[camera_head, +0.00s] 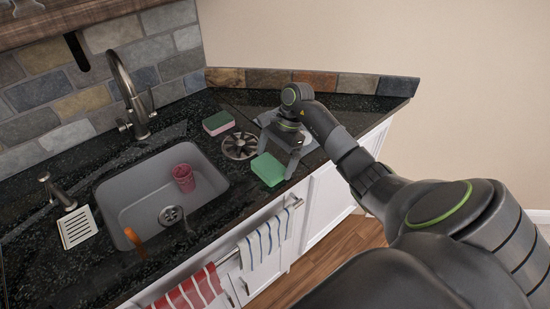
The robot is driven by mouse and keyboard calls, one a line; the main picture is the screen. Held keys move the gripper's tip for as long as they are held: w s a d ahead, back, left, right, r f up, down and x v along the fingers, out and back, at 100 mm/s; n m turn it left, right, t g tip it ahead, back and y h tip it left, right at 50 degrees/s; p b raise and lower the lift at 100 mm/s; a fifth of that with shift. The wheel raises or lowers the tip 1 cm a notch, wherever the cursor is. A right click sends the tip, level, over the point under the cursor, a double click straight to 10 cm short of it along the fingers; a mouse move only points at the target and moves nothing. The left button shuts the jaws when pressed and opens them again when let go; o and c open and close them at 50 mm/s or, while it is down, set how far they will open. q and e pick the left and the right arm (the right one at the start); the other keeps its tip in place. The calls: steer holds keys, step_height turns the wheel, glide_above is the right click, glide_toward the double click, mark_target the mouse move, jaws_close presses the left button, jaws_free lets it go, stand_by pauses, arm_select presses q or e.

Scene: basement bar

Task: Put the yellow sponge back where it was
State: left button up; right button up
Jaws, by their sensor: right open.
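A green-topped sponge (268,169) lies on the dark counter near its front edge, right of the sink; no yellow face of it shows. A second sponge (217,122), green on top with a pink side, lies farther back. My right gripper (280,155) is open and points down just behind and to the right of the nearer sponge. Its fingers appear empty; I cannot tell whether one touches the sponge. My left gripper is out of view.
A round metal piece (239,146) lies between the sponges. A light grey flat item (309,143) is partly hidden behind my gripper. The grey sink (140,192) holds a red cup (183,178). A white slatted dish (77,227) sits left. Striped towels (266,239) hang in front.

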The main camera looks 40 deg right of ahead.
steer(key=p+v, duration=0.1)
steer(key=v, duration=1.1)
steer(key=shift+a, duration=0.15)
